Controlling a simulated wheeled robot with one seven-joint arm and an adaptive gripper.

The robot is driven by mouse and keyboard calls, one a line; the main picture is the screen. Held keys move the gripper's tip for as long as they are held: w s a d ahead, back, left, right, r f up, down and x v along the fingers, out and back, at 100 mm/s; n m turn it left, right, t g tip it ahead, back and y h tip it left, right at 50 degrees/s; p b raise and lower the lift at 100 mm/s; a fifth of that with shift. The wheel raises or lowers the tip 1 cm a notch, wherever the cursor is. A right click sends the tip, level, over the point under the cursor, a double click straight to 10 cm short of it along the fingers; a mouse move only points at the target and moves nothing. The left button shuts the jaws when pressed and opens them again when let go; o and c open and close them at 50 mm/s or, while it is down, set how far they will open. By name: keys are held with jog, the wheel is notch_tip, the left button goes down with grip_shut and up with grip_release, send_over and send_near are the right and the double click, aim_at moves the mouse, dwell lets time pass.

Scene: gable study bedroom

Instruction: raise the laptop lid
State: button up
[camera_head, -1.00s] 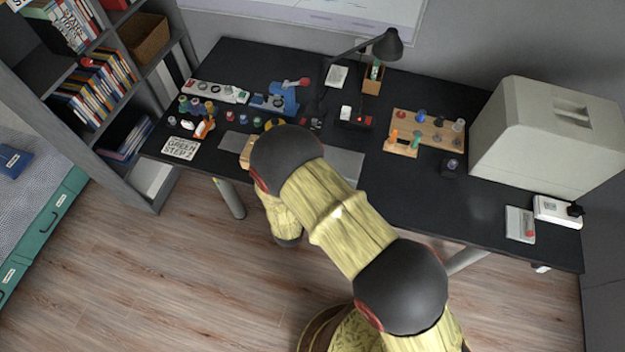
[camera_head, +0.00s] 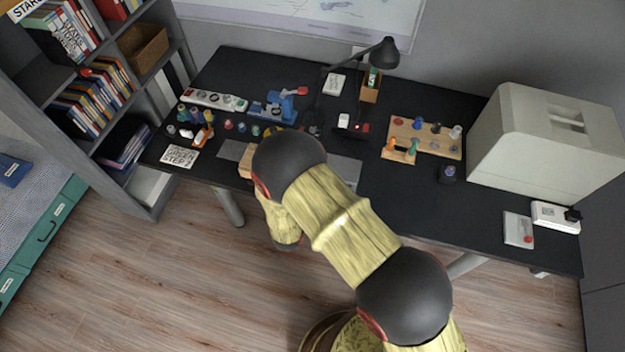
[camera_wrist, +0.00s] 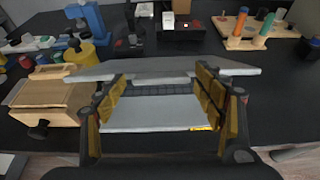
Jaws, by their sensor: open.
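The grey laptop stands on the black desk, with its lid (camera_wrist: 160,68) partly raised in the wrist view. Below the lid's near edge, the pale base (camera_wrist: 155,114) and a strip of dark keys (camera_wrist: 160,88) show. My gripper (camera_wrist: 161,76) is open, with one finger toward each side of the laptop. The fingertips overlap the lid in the picture; I cannot tell whether they touch it. In the head view my arm hides my gripper and most of the laptop; a grey part, seemingly of the laptop (camera_head: 347,170), shows right of the arm.
A wooden box (camera_wrist: 45,98) stands close left of the laptop. A blue device (camera_wrist: 90,20) and a dark block with a red light (camera_wrist: 180,30) stand behind. A pegboard (camera_head: 445,143) and a large pale case (camera_head: 540,140) are to the right. Bare desk (camera_head: 415,195) lies between.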

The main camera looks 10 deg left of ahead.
jog(key=shift+s, duration=0.15)
jog(key=v, duration=1.1)
jog(key=shift+s+r, duration=0.2)
jog(key=shift+s, duration=0.1)
jog(key=shift+f, duration=0.1)
